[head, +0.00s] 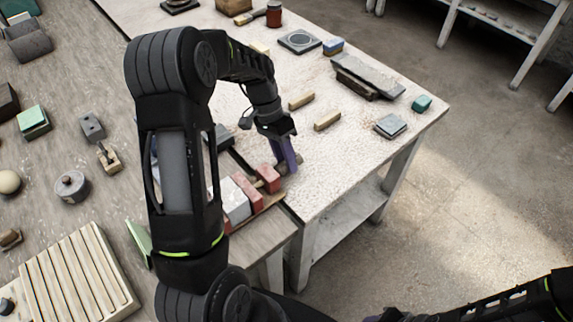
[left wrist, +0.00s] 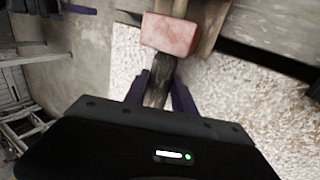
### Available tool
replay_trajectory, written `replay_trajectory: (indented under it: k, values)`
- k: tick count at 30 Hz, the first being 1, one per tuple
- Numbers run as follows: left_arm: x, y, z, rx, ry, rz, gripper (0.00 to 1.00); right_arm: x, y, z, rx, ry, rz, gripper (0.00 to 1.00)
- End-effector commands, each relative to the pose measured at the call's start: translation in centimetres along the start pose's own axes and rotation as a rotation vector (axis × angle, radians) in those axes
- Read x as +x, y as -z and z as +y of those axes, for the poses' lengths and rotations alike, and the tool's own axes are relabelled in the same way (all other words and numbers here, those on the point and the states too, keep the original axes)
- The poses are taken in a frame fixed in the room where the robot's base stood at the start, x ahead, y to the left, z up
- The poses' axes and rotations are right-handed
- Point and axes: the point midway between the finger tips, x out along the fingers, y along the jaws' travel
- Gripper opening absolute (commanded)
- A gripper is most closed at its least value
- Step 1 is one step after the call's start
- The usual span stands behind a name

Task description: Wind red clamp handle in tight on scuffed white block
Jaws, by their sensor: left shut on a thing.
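The red clamp (head: 268,178) lies near the table corner, with red block-like parts and a wooden base. The scuffed white block (head: 235,205) sits beside a long red jaw; my arm hides its left side, so I cannot tell if both sides are touched. The clamp's dark, worn handle (left wrist: 158,82) sticks out from a red end block (left wrist: 171,34) in the left wrist view. My left gripper (head: 287,158) has its purple fingers shut on this handle, one on each side. The right arm enters at the lower right, its gripper outside the view.
Two wooden sticks (head: 327,121) and a grey stone block (head: 390,126) lie on the pale table (head: 350,160). A ribbed cream board (head: 80,278) lies at the lower left. Several small blocks and tools stand on the left. Open floor lies to the right.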

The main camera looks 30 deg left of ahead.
Motion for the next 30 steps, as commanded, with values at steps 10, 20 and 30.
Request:
replay_trajectory:
  k: [10, 20, 30]
  values:
    - [0.04, 0.06, -0.45, -0.002, -0.167, 0.000, 0.00, 1.33, 0.20, 0.36, -0.004, 0.005, 0.004, 0.36]
    - [-0.04, 0.00, -0.39, -0.003, -0.190, -0.002, 0.00, 1.37, 0.22, 0.36, -0.004, 0.006, 0.004, 0.36]
    - [-0.01, 0.00, -0.37, -0.002, -0.189, -0.003, 0.47, 1.39, 0.21, 0.37, -0.004, 0.005, 0.004, 0.36]
